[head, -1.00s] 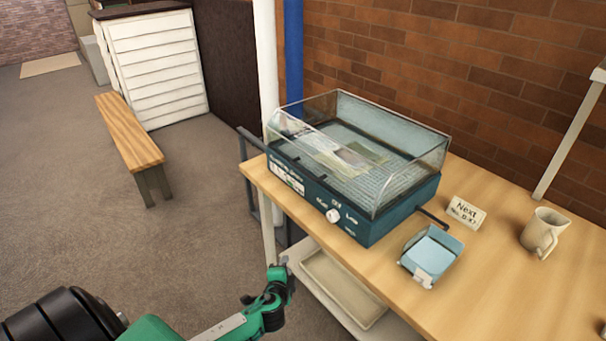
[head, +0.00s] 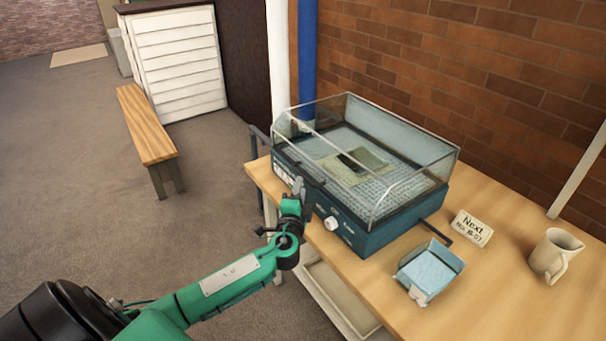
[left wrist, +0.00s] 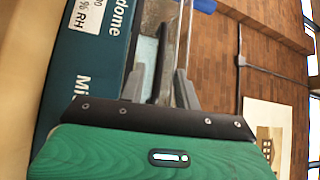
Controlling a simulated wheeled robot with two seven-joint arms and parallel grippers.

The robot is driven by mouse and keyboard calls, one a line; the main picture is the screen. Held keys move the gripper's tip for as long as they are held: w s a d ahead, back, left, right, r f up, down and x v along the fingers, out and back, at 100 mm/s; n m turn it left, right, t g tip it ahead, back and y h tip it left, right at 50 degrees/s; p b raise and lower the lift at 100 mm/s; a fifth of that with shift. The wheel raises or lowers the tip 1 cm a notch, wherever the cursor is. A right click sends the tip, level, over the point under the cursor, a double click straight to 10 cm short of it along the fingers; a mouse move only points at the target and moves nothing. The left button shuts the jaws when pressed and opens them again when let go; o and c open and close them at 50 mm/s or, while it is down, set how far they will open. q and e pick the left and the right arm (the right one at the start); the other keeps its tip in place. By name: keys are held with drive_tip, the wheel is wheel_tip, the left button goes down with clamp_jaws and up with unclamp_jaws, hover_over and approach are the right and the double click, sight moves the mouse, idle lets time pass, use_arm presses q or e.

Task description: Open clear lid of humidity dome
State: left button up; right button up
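The humidity dome is a dark teal base (head: 365,238) with a white knob and a clear box-shaped lid (head: 415,180). The lid sits down on the base. A dark handle (head: 311,174) runs along the lid's front lower edge; the gripper partly hides it. My left gripper (head: 299,187) is at the front of the dome, by this handle. In the left wrist view, the left gripper's fingers (left wrist: 161,88) are apart, with a dark bar between them that looks like the handle. I cannot tell whether they touch it. My right gripper is out of view.
The dome stands on a wooden table (head: 480,290) against a brick wall. To its right are a small sign (head: 472,228), a light-blue tray (head: 430,270) and a beige mug (head: 555,254). A wooden bench (head: 146,125) stands on the floor at left.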

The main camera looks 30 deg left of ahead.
sight(303, 175)
use_arm(q)
drive_tip(key=x, duration=0.4)
drive_tip(key=shift+w+a+r+p, duration=0.1)
drive_tip(key=shift+w+a+p, duration=0.05)
drive_tip(key=shift+w+p, duration=0.2)
drive_tip(key=shift+w+a, duration=0.15)
drive_tip(key=shift+w, duration=0.1)
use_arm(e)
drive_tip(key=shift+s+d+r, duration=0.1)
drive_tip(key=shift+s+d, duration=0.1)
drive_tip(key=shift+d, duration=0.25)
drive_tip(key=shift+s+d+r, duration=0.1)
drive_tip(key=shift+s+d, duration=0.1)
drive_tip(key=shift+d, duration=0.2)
